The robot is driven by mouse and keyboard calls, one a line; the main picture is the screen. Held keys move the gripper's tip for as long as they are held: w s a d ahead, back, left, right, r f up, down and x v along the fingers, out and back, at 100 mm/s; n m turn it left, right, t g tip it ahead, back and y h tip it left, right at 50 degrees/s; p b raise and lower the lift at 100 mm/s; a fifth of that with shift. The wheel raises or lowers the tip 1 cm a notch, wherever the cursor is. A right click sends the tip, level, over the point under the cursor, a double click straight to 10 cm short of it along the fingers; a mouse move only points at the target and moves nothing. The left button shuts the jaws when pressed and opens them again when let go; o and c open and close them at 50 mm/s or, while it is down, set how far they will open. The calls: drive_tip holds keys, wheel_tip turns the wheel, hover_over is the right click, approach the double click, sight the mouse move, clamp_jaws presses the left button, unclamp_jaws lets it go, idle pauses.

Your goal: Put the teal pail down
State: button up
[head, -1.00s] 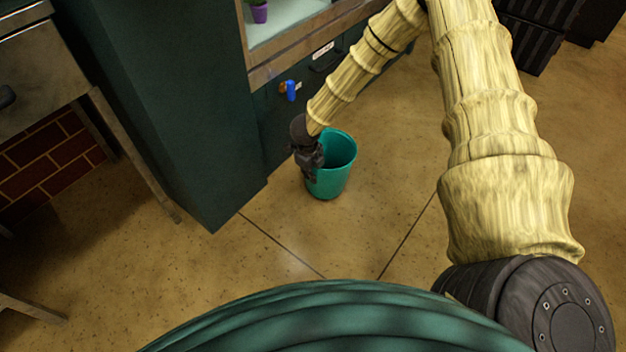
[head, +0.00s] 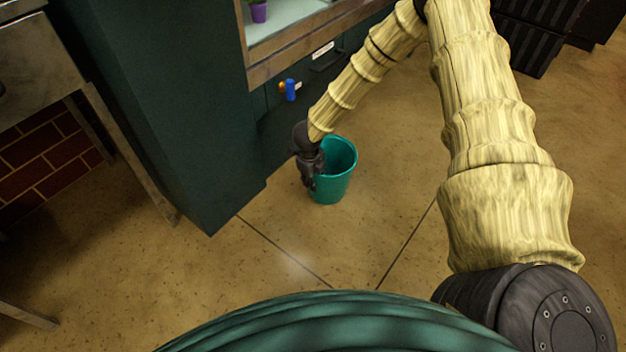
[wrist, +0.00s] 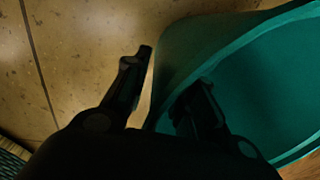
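The teal pail (head: 333,188) stands upright, apparently on the floor, beside the dark green cabinet in the head view. In the wrist view its near wall and open mouth (wrist: 265,85) fill the right side, and it looks empty where I can see inside. My gripper (head: 311,168) is at the pail's left rim. In the wrist view my gripper (wrist: 172,72) straddles the rim, one finger outside and one inside. Floor shows between the outer finger and the wall, so the fingers look open and not clamped. The pail's base is hidden in the wrist view.
The dark green cabinet (head: 165,110) stands close to the left of the pail. A blue-handled item (head: 291,90) is on the counter front behind it. A purple pot (head: 259,13) sits on the counter. Floor (head: 400,190) is clear to the right and front.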

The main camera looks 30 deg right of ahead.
drive_tip(key=r+p, duration=0.2)
drive_tip(key=r, duration=0.2)
drive_tip(key=r+p, duration=0.1)
drive_tip(key=r, duration=0.3)
drive_tip(key=a+r+p, duration=0.1)
drive_tip(key=r+p, duration=0.1)
drive_tip(key=r, duration=0.2)
drive_tip(key=shift+s+a+p, duration=0.1)
drive_tip(key=shift+s+p, duration=0.15)
drive_tip(key=shift+p, duration=0.1)
drive_tip(key=shift+o, duration=0.4)
idle(0.6)
